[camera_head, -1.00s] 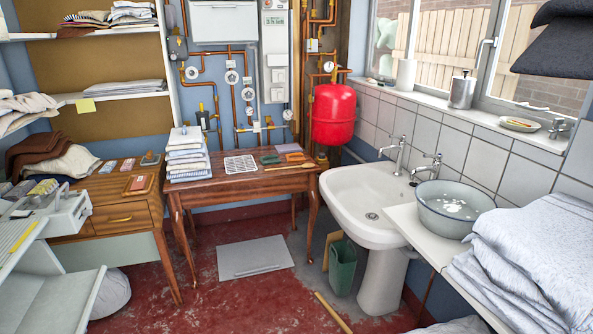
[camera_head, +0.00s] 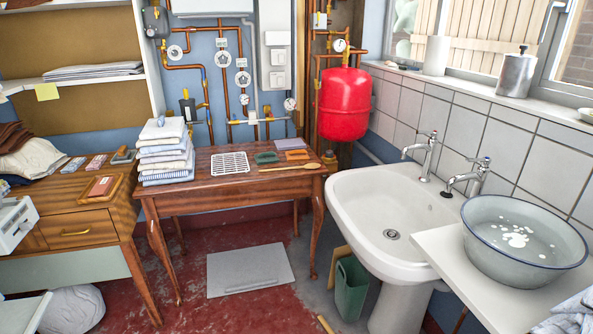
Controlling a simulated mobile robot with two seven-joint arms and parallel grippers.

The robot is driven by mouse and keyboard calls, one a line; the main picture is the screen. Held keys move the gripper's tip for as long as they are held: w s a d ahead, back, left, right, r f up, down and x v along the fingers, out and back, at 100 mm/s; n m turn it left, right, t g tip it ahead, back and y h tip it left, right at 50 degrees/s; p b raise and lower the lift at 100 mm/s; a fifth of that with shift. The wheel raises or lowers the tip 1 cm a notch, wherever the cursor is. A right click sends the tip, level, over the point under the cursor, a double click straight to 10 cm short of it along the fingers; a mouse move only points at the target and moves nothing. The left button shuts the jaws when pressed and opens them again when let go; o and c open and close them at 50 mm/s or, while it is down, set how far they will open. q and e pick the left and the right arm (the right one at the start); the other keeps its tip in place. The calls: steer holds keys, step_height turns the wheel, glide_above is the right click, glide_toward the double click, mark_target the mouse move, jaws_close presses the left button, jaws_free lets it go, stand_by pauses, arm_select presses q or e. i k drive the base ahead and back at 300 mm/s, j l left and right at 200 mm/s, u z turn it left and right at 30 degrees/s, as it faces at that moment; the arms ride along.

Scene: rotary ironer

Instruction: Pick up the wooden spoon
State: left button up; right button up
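The wooden spoon (camera_head: 292,167) lies flat near the right front edge of the brown wooden table (camera_head: 217,195), its bowl end pointing right. It lies in front of a green item and an orange-brown item. Neither of my grippers shows in the head view, so their state cannot be seen.
On the table are a stack of folded cloths (camera_head: 166,152), a white rack (camera_head: 229,162), a green item (camera_head: 266,157) and an orange item (camera_head: 297,155). A white sink (camera_head: 365,205) stands close on the right. A grey board (camera_head: 248,272) lies on the red floor before the table.

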mark_target(313, 165)
steer(key=z, duration=1.4)
steer(key=u, duration=1.4)
steer(key=i+j+z, duration=0.1)
steer(key=i, duration=0.4)
steer(key=i+j+z, duration=0.1)
steer(key=i+j, duration=0.15)
steer(key=i, duration=0.25)
steer(key=i+j+z, duration=0.15)
steer(key=i, duration=0.3)
